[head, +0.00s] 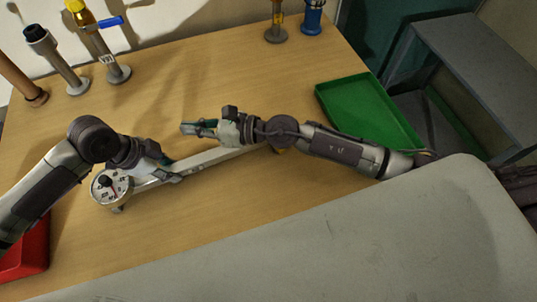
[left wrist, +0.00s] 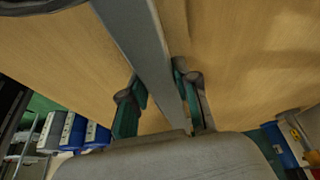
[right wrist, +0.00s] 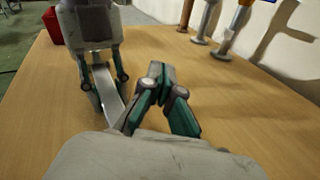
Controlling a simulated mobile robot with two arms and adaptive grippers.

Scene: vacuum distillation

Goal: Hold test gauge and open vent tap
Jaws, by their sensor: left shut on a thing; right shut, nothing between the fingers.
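The test gauge (head: 105,187) has a round white dial and lies at the left end of a long grey bar (head: 225,155) over the table. My left gripper (head: 170,172) is shut on the bar just right of the dial. The bar runs between its fingers in the left wrist view (left wrist: 160,92). My right gripper (head: 190,128) is shut and empty, pointing left above the bar's far side; its fingertips meet in the right wrist view (right wrist: 160,78). A blue lever (head: 107,23), which may be the vent tap, sits on a metal post at the back left.
A black-topped post (head: 55,60) and a brown post (head: 22,80) stand beside the lever's post. A green tray (head: 372,115) is at the right edge, a red bin (head: 28,255) at the left.

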